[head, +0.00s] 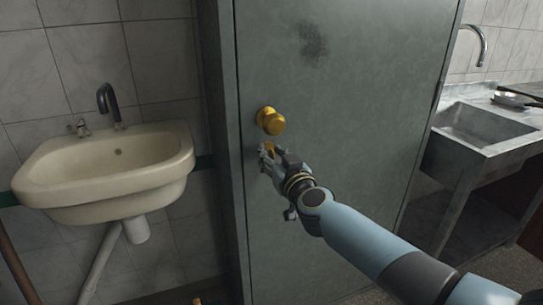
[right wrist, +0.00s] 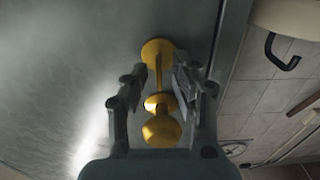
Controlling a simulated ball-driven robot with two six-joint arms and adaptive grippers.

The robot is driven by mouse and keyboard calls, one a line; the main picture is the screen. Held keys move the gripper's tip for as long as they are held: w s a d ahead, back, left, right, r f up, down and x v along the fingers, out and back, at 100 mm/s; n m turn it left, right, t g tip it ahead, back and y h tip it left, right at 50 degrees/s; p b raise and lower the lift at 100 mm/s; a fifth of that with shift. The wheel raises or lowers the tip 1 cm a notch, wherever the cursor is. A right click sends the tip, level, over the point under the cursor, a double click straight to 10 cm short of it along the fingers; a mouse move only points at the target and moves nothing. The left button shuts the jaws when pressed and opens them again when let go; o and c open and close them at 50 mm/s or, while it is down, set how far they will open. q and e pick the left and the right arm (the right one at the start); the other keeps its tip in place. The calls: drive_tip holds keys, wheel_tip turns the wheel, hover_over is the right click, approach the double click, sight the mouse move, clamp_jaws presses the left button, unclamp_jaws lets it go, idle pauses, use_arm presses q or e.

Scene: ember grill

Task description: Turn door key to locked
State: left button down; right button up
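The grey door (head: 340,70) has a round brass knob (head: 270,121) near its left edge. Just below the knob is a brass key piece (head: 268,148), partly hidden by my right gripper (head: 267,154). In the right wrist view, the brass key piece (right wrist: 157,52) shows a round end and a narrow stem, with the knob (right wrist: 162,131) below it. The fingers of my right gripper (right wrist: 160,78) stand on either side of the stem, with visible gaps; the gripper looks open. Whether the key is locked cannot be told. My left gripper is not in view.
A cream sink (head: 110,170) with a dark tap hangs on the tiled wall left of the door. A metal basin counter (head: 480,130) stands at the right. The door face around the knob is clear.

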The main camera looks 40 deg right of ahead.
drive_tip(key=shift+w+d, duration=0.1)
drive_tip(key=shift+w, duration=0.25)
clamp_jaws()
